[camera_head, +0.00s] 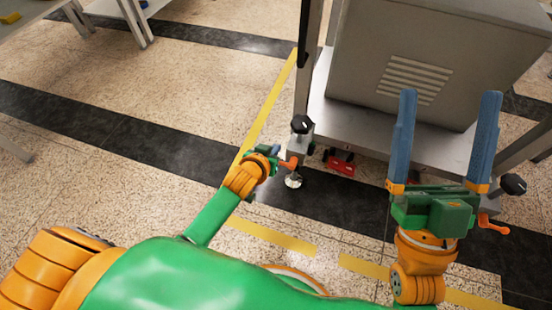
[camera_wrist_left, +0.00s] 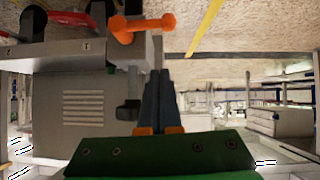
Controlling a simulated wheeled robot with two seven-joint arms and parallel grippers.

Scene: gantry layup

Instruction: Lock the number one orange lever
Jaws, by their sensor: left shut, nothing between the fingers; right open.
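An orange lever (camera_head: 289,162) sits low on the leg of the grey gantry, beside its levelling foot. It also shows large in the left wrist view (camera_wrist_left: 143,27), just above my fingertips in the picture. My left gripper (camera_head: 272,153) is shut and empty, close beside this lever; in the left wrist view its blue fingers (camera_wrist_left: 160,75) end short of the lever, with a small gap showing. My right gripper (camera_head: 448,135) is open and empty, its long blue fingers raised in front of the gantry. A second orange lever (camera_head: 492,225) shows just right of it.
The gantry carries a grey vented cabinet (camera_head: 420,65). A red part (camera_head: 340,164) lies under the shelf. Floor to the left is clear, with yellow tape (camera_head: 268,110).

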